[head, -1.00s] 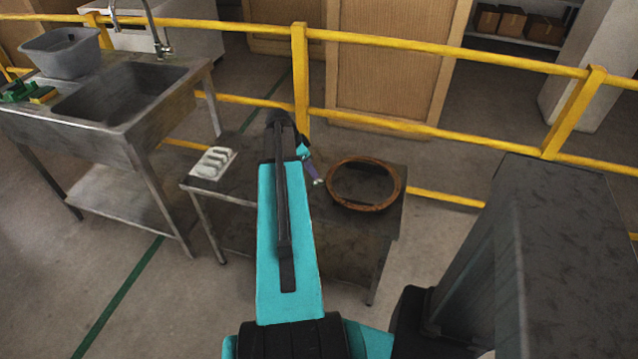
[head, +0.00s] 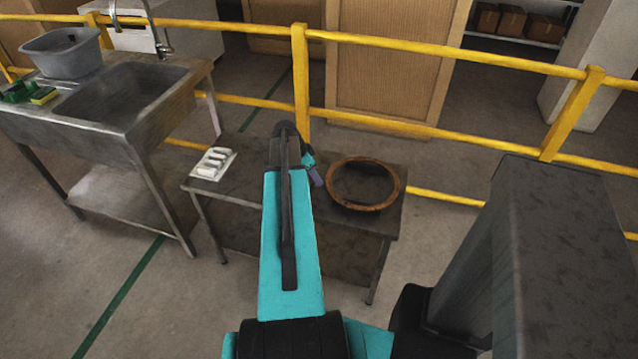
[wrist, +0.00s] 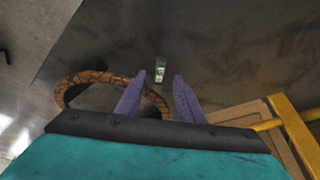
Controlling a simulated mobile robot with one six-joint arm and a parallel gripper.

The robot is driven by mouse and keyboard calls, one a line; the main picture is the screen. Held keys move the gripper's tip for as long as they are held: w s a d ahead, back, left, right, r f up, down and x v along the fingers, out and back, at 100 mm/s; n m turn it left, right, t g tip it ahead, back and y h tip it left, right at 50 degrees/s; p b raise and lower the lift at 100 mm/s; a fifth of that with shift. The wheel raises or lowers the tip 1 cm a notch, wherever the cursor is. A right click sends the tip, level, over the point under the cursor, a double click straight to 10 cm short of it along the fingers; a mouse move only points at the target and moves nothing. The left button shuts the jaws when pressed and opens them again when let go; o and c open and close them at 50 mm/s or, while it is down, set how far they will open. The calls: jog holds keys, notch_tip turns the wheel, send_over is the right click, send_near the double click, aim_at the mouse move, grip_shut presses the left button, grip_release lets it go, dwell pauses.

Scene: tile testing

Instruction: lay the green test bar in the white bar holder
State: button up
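The white bar holder (head: 213,163), a slotted block, sits at the left end of the low dark table (head: 240,200). My gripper (head: 318,182) is to its right, left of the brown ring, partly hidden by my arm. In the wrist view the purple fingers (wrist: 158,84) are apart, with nothing held between them. I cannot make out the bar in the head view.
A brown ring (head: 338,191) lies on the table's right part; it also shows in the wrist view (wrist: 66,88). A yellow railing (head: 300,80) runs behind the table. A metal sink (head: 125,125) stands at the left. The tabletop between holder and arm is clear.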

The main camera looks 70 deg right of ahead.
jog(key=shift+x, duration=1.45)
jog(key=shift+s, duration=0.1)
jog(key=shift+c, duration=0.2)
grip_shut()
